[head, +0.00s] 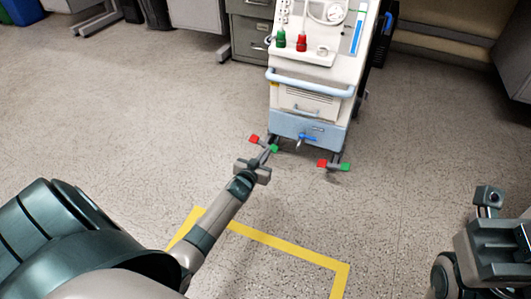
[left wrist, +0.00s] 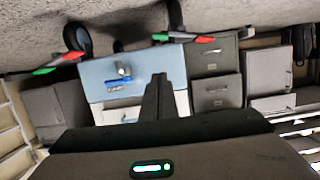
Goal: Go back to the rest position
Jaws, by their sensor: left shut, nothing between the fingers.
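My left gripper (head: 267,155) reaches out over the floor just in front of the cart (head: 307,103), near its lower front and the left red-green pedal (head: 263,144). In the left wrist view the fingers (left wrist: 160,82) are together, with nothing seen between them. That view looks turned over, with floor at the top. The fingertips overlap the cart's blue lower front panel (left wrist: 103,76) in that picture; I cannot tell if they touch it. Part of my right arm shows at the lower right of the head view; its fingers are not visible.
A second red-green pedal (head: 333,165) sticks out at the cart's right foot. A blue handle bar (head: 310,84) crosses the cart's front. Grey drawers (head: 250,35) stand behind it. Yellow tape (head: 290,248) marks the floor; open floor lies left and right.

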